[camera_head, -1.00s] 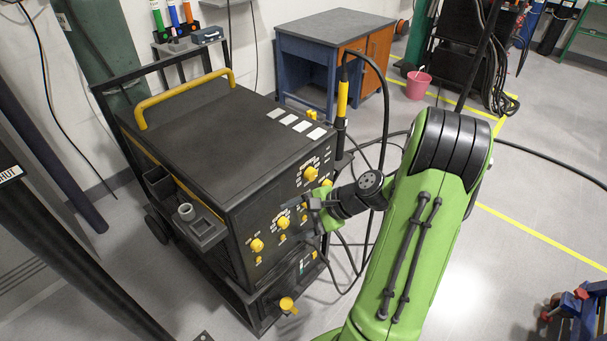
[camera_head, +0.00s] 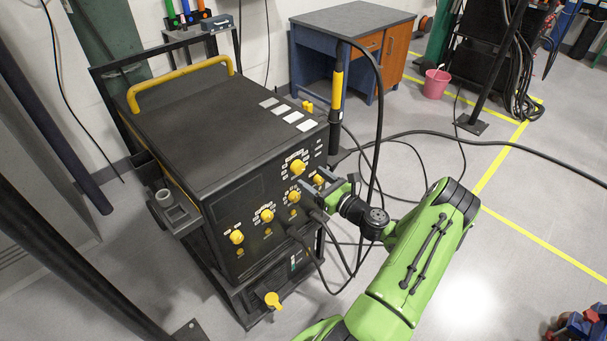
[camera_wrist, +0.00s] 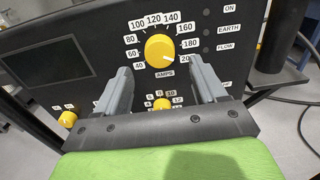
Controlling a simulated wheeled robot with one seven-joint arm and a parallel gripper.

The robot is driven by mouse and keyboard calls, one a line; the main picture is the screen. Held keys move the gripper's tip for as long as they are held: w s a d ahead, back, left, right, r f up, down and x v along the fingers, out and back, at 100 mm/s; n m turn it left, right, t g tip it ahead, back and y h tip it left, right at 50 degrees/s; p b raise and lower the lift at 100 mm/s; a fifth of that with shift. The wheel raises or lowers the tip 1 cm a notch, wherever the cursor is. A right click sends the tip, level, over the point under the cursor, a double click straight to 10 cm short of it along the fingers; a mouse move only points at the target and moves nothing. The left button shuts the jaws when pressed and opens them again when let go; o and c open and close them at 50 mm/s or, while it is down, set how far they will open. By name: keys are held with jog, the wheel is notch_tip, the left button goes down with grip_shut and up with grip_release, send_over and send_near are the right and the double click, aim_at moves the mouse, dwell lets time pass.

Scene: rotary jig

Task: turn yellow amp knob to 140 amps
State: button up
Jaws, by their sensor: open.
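The yellow amp knob (camera_head: 297,167) is the large upper knob on the front of the black welding machine (camera_head: 225,120). In the wrist view the amp knob (camera_wrist: 160,50) sits above the AMPS label, in a ring of numbers from 40 to 200. A small pale mark on its lower right seems to point towards 200; 140 is at its upper right. My gripper (camera_wrist: 158,66) is open and empty. Its fingertips point at the panel on either side of the knob's lower edge, and I see no contact. In the head view my gripper (camera_head: 310,198) is just below the amp knob.
A smaller yellow knob (camera_wrist: 162,103) shows between my fingers, below the amp knob. Other yellow knobs (camera_head: 237,237) line the panel. A torch (camera_head: 337,85) and black cables hang at the machine's right side. Open floor (camera_head: 520,230) lies to the right.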

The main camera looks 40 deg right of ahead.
aim_at(300, 171)
jog(key=w, duration=0.4)
jog(key=shift+w, duration=0.4)
jog(key=shift+a, duration=0.1)
jog(key=c, duration=1)
